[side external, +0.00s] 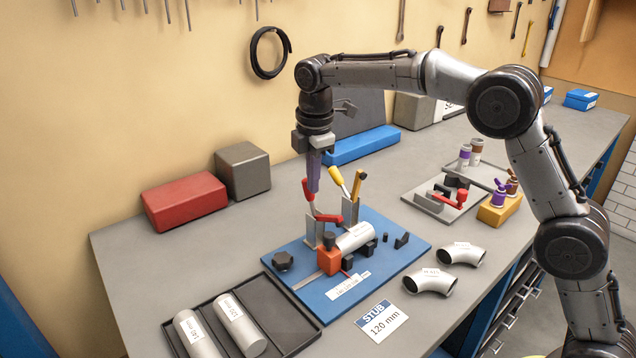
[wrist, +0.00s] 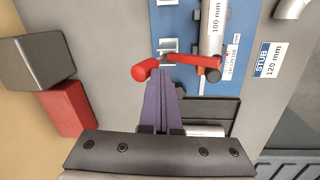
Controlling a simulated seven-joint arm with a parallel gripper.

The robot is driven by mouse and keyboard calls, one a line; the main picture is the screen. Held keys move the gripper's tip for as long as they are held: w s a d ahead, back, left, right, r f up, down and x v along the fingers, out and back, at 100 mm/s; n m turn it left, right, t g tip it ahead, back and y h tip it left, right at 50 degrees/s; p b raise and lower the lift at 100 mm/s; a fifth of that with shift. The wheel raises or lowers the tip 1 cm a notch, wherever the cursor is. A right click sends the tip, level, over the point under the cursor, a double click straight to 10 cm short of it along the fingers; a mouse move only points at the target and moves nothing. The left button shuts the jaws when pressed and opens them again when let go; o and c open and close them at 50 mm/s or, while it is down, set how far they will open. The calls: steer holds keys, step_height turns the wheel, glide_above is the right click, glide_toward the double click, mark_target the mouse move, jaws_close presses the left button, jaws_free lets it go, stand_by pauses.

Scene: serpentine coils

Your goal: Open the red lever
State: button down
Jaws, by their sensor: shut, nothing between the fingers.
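The red lever (side external: 308,188) stands on the blue fixture plate (side external: 395,262), its red handle raised nearly upright and a red arm reaching low toward the silver tube (side external: 356,237). In the wrist view the red lever (wrist: 146,70) has its rounded handle end just ahead of my fingertips. My gripper (side external: 314,186) has purple fingers pointing down, shut and empty, right beside the handle. The fingers also show in the wrist view (wrist: 165,84). I cannot tell whether they touch the lever. The tube, marked 100 mm in the wrist view (wrist: 215,25), lies in the fixture.
A yellow-handled lever (side external: 336,177) stands just right of the red one. An orange block (side external: 328,261) sits at the tube's near end. A dark tray (side external: 277,306) with two tubes lies in front. Pipe elbows (side external: 430,282) and a STUB 120 mm card (side external: 381,320) lie nearby.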

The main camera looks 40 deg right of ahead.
steer(key=shift+w, duration=1.25)
steer(key=w, duration=0.1)
steer(key=w+f, duration=0.1)
steer(key=w, duration=0.1)
steer(key=shift+f, duration=0.2)
